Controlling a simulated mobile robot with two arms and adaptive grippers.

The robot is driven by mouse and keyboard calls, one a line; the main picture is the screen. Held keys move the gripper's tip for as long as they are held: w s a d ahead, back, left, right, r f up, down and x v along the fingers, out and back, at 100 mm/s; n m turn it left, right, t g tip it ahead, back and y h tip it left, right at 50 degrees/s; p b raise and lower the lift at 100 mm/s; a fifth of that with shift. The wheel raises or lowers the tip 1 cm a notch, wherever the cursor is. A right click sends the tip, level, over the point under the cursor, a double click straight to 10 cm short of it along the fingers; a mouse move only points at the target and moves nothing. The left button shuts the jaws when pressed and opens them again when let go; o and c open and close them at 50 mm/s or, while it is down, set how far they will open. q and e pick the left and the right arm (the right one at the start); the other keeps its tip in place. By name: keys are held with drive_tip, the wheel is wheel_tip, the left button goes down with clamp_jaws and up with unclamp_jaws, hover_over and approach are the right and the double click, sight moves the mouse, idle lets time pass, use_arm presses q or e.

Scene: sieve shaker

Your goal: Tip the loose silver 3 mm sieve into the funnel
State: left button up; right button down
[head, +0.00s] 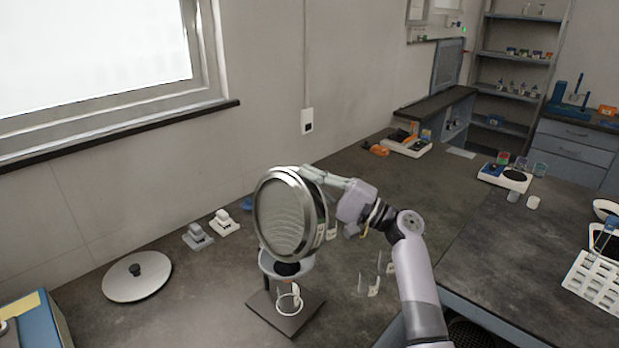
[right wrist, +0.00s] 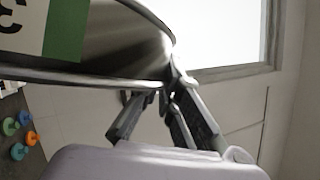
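The silver sieve (head: 285,212) is tilted steeply on its edge in the head view, its mesh face turned to the left and front. My right gripper (head: 318,176) is shut on its upper rim, holding it in the air. In the right wrist view the sieve (right wrist: 125,45) shows its metal wall and a green and white label, with the fingers (right wrist: 165,105) at its rim. The funnel (head: 297,266) sits on a stand with a dark base plate (head: 287,318), directly below the sieve. A clear vessel (head: 289,299) stands under the funnel. My left gripper is not in view.
A round silver lid (head: 137,275) with a dark knob lies on the bench at left. Small grey (head: 198,237) and white (head: 224,222) blocks stand near the wall. Small clear pieces (head: 372,284) stand right of the funnel. A blue machine (head: 35,322) is at lower left.

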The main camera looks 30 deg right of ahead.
drive_tip(key=shift+r, duration=0.1)
drive_tip(key=a+n, duration=0.1)
drive_tip(key=a, duration=0.1)
drive_tip(key=s+a+r+n+g, duration=0.1)
drive_tip(key=a+n, duration=0.1)
drive_tip(key=s+a+n+g, duration=0.1)
drive_tip(key=shift+a+r+p, duration=0.3)
drive_tip(key=shift+a+p, duration=0.1)
drive_tip(key=shift+a+n+g, duration=0.2)
drive_tip(key=shift+n+g, duration=0.1)
drive_tip(key=shift+a, duration=0.1)
drive_tip(key=shift+s+a+n, duration=0.1)
drive_tip(key=shift+a+n, duration=0.2)
drive_tip(key=s+a+n+g+h+p, duration=0.1)
drive_tip(key=s+a+n+g+p, duration=0.1)
drive_tip(key=a, duration=0.4)
drive_tip(key=shift+f+n, duration=0.25)
drive_tip(key=shift+n, duration=0.65)
drive_tip(key=shift+a, duration=0.1)
